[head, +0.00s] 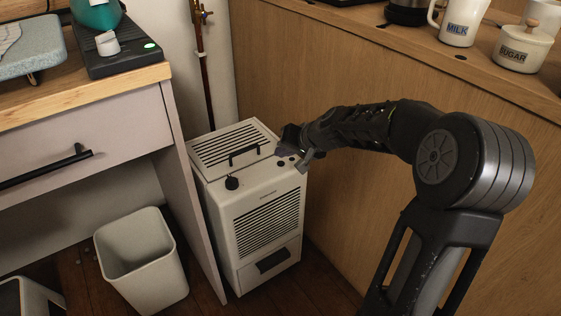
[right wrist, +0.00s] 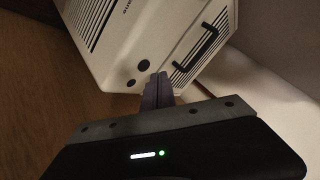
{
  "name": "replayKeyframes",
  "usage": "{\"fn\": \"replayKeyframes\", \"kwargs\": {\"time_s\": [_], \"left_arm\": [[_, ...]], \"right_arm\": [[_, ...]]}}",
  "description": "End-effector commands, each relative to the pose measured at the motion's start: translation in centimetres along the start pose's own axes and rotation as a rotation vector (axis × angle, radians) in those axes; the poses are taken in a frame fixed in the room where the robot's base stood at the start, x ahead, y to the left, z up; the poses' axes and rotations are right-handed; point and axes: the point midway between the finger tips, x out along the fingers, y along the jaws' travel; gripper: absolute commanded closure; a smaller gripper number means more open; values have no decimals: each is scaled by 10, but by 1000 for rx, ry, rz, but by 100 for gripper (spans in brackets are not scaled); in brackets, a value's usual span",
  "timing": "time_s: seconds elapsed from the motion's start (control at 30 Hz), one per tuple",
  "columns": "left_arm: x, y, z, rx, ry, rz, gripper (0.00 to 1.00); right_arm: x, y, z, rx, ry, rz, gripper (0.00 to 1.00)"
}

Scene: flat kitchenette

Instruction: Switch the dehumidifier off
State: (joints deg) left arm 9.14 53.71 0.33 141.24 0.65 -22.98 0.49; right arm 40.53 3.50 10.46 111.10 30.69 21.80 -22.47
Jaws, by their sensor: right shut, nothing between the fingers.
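The dehumidifier (head: 270,197) is a white upright box with a slatted front, standing on the floor between the counter and the wooden panel. Its top has a black handle (head: 244,154), a black knob (head: 232,183) at the front left and a small dark round control (head: 280,163) at the right. My right gripper (head: 288,153) is shut and empty at the right side of the top, close to that control. In the right wrist view the gripper's fingertips (right wrist: 160,82) are beside two dark round controls (right wrist: 144,65); I cannot tell whether they touch the top. My left gripper is out of view.
A wooden panel and ledge (head: 330,75) run along the right, with a milk jug (head: 461,22) and sugar pot (head: 522,47) on it. A counter with a drawer (head: 75,145) stands at the left. A bin (head: 140,262) is on the floor. A pipe (head: 203,70) rises behind.

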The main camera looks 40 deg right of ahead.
Motion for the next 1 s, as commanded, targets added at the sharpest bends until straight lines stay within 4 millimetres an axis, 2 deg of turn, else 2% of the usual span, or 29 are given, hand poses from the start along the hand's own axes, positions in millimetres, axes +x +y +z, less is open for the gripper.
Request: {"fn": "replayKeyframes", "kwargs": {"time_s": [0.1, 0.43, 1.0], "left_arm": [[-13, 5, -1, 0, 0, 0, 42], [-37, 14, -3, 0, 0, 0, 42], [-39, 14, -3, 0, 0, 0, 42]], "right_arm": [[-12, -9, -9, 0, 1, 0, 100], [-36, -26, -26, 0, 2, 0, 100], [-38, -27, -28, 1, 1, 0, 100]]}}
